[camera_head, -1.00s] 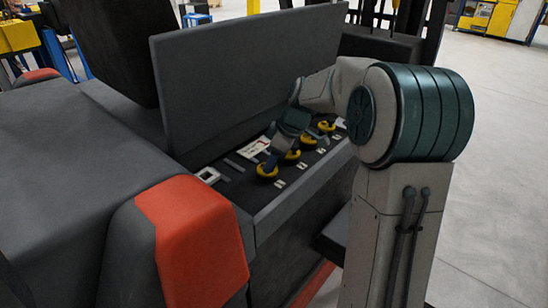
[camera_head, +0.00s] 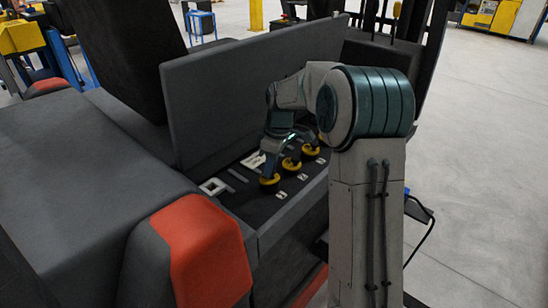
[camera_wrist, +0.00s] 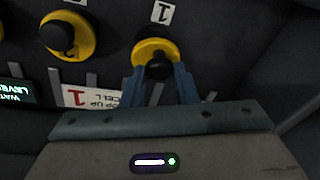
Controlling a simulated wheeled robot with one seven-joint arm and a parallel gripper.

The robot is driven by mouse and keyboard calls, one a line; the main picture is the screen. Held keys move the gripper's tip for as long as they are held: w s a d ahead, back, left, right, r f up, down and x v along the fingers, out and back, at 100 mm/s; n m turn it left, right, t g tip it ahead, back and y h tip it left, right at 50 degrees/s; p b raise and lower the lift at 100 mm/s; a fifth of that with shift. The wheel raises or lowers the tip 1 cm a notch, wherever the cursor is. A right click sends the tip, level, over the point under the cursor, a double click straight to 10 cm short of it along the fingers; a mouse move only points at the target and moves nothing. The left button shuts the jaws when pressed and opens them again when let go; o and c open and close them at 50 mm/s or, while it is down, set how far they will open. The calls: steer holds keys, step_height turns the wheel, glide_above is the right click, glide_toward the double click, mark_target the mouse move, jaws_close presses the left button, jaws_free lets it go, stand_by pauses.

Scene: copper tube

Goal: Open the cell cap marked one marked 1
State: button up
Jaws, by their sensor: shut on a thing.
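The cell cap marked 1 is a yellow ring with a black knob, seen at the top middle of the wrist view (camera_wrist: 155,46). A white "1" label (camera_wrist: 162,12) lies just beyond it. My gripper (camera_wrist: 158,72) has one finger on each side of the cap's black knob and is shut on it. In the head view this cap (camera_head: 269,185) is the nearest of the row, with my gripper (camera_head: 271,172) right over it. The cap sits in place on the dark panel.
The cap marked 2 (camera_wrist: 67,35) is beside it at the left of the wrist view. A raised grey lid (camera_head: 250,90) stands behind the panel. A white and red label (camera_wrist: 90,97) and a water level plate (camera_wrist: 15,93) lie nearby. A red-cornered body (camera_head: 205,250) is at the front.

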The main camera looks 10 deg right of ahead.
steer(key=w+r+g+h+p, duration=0.1)
steer(key=p, duration=0.1)
steer(key=shift+a+p, duration=0.35)
steer(key=shift+p, duration=0.05)
steer(key=shift+w+a+g+h+p, duration=0.15)
steer(key=shift+g+h+p, duration=0.15)
steer(key=shift+g+p, duration=0.3)
steer(key=shift+f, duration=0.1)
steer(key=o, duration=1)
steer(key=shift+w, duration=0.1)
steer(key=b+v, duration=0.1)
steer(key=v, duration=0.6)
steer(key=shift+r, duration=0.25)
